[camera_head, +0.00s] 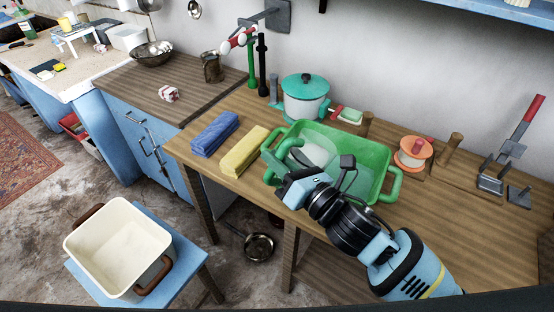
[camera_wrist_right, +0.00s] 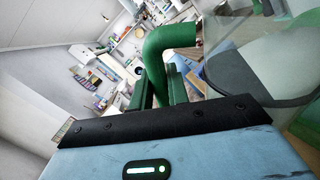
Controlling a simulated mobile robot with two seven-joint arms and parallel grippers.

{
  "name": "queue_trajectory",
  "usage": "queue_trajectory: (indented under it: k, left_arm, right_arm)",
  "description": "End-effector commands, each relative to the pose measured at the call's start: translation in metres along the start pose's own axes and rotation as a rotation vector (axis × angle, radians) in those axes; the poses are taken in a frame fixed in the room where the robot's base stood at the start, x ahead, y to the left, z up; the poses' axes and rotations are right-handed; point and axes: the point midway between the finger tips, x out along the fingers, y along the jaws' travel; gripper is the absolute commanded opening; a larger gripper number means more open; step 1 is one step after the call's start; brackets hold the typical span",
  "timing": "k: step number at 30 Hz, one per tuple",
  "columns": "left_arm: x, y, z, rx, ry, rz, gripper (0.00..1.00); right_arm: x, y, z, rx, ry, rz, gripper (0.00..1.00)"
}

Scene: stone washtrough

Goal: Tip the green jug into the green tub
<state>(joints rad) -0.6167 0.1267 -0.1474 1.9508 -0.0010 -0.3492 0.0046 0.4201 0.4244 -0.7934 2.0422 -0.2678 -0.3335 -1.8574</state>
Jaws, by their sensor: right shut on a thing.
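The green tub (camera_head: 372,153) with side handles stands on the wooden worktop. My right gripper (camera_head: 279,163) is over the tub's left end, shut on the green handle of the jug. The jug (camera_head: 316,151) has a clear, pale body that shows over the inside of the tub; it looks tilted. In the right wrist view the thick green handle (camera_wrist_right: 167,44) runs between the fingers, and the clear body is at the right. My arm hides part of the tub's front. Whether liquid is flowing cannot be told. My left gripper is not in view.
A yellow towel (camera_head: 244,150) and a blue towel (camera_head: 214,134) lie left of the tub. A white pot with a teal lid (camera_head: 305,87) stands behind it. An orange spool (camera_head: 414,152) is at its right. A white basin (camera_head: 118,245) sits on a low blue stand at lower left.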

Motion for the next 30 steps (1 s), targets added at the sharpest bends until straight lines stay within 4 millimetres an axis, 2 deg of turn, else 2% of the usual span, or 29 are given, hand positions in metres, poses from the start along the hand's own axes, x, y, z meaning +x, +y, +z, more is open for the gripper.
queue_trajectory:
  k: [11,21,30]
  left_arm:
    - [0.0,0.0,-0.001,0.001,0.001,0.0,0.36]
    - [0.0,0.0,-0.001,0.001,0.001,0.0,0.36]
    - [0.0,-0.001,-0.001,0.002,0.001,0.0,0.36]
  right_arm:
    - [0.0,0.001,0.002,0.0,-0.004,0.003,0.0]
    - [-0.001,-0.003,0.014,0.141,-0.033,0.003,0.0]
    - [-0.001,-0.003,0.017,0.175,-0.038,0.004,0.0]
